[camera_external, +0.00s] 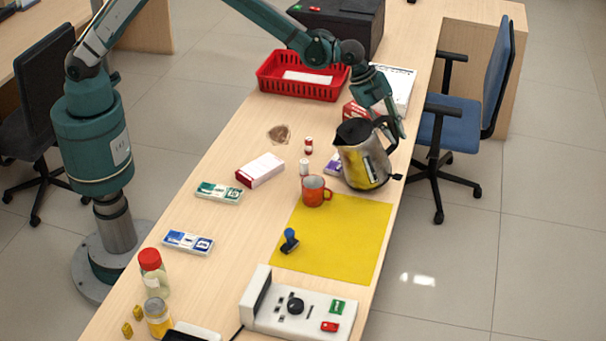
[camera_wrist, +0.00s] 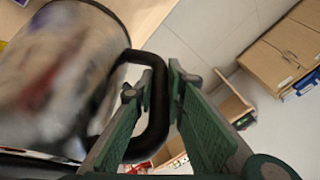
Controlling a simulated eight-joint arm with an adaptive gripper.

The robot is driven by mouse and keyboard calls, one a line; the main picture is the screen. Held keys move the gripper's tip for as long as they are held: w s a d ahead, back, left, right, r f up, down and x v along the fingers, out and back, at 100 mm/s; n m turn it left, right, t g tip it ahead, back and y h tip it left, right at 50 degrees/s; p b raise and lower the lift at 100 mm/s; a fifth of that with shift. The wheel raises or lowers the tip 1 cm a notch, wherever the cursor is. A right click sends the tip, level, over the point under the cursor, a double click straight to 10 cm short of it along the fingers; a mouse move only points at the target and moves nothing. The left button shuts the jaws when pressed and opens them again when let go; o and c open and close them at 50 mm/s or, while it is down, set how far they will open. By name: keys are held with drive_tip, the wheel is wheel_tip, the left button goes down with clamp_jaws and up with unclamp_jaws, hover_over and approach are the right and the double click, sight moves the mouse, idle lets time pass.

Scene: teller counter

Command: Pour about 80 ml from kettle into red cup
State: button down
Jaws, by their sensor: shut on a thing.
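The kettle (camera_external: 365,166) is steel with a black lid and black handle, at the right edge of the counter. It is tilted, its top leaning left toward the cup. The red cup (camera_external: 313,191) stands upright at the top left of the yellow mat (camera_external: 338,238), just left of the kettle and lower. My gripper (camera_external: 398,128) is shut on the kettle's handle. In the wrist view, the green fingers of my gripper (camera_wrist: 155,95) are around the black handle, and the kettle body (camera_wrist: 58,75) fills the left side. The cup's inside and any stream are not clear.
A red basket (camera_external: 264,82) and a dark box stand at the back. A blue-handled stamp (camera_external: 290,241) is on the mat, with a white device (camera_external: 299,307) in front.

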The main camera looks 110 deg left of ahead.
drive_tip(key=shift+w+a+f+g+h+b, duration=0.2)
drive_tip(key=shift+f+g+h, duration=0.1)
drive_tip(key=shift+f, duration=0.4)
drive_tip(key=shift+w+a+f+g+h+b, duration=0.2)
drive_tip(key=shift+f+g+h, duration=0.1)
drive_tip(key=shift+f, duration=0.35)
drive_tip(key=shift+w+f+n+g+h, duration=0.1)
drive_tip(key=shift+f+n+g+h, duration=0.3)
drive_tip(key=shift+f+g+h, duration=0.3)
drive_tip(key=shift+f, duration=0.2)
